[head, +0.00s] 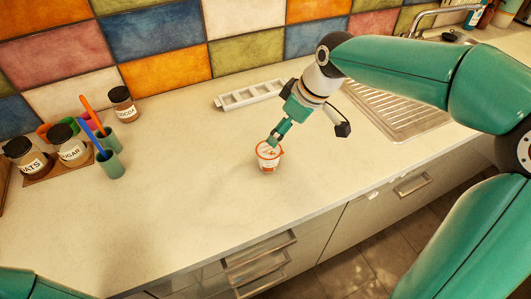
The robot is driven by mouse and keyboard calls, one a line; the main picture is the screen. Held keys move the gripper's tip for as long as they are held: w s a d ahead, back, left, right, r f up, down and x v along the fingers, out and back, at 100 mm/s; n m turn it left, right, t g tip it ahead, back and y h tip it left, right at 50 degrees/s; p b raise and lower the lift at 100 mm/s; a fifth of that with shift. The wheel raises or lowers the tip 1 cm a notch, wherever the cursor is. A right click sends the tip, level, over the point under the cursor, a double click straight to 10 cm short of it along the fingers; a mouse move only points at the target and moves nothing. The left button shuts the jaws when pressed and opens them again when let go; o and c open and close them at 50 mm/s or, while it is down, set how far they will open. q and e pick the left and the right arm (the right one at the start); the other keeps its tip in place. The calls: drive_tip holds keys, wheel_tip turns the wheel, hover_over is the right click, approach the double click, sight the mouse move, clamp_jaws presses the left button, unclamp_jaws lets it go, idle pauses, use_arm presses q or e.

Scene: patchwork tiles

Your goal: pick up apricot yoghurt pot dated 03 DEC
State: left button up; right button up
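A small yoghurt pot (268,164), white with an orange-red rim and markings, is at the middle of the pale counter. It looks upright; its label and date are too small to read. My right gripper (274,142) comes down from above, with its fingertips at the top of the pot, overlapping its far rim. I cannot tell whether the fingers grip the pot or only stand over it. A part of my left arm shows at the lower left corner; its gripper is out of view.
A white compartment tray (250,94) lies behind the pot near the tiled wall. Jars (73,151) and a green cup (111,164) with toothbrush-like sticks stand at left. A metal draining board (395,112) is at right. The counter around the pot is clear.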

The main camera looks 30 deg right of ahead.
sight(270, 149)
drive_tip(key=x, duration=0.7)
drive_tip(key=shift+w+a+p, duration=0.1)
drive_tip(key=shift+w+p, duration=0.05)
drive_tip(key=shift+p, duration=0.15)
drive_tip(key=shift+w+a+f, duration=0.1)
drive_tip(key=shift+w+f, duration=0.05)
drive_tip(key=shift+f, duration=0.5)
drive_tip(key=x, duration=0.2)
drive_tip(key=p+x, duration=0.1)
drive_tip(key=x, duration=0.1)
drive_tip(key=shift+a+f, duration=0.1)
drive_tip(key=shift+f, duration=0.15)
drive_tip(key=shift+f+p, duration=0.3)
drive_tip(key=shift+f, duration=0.1)
drive_tip(key=shift+c, duration=0.2)
drive_tip(key=c, duration=1.3)
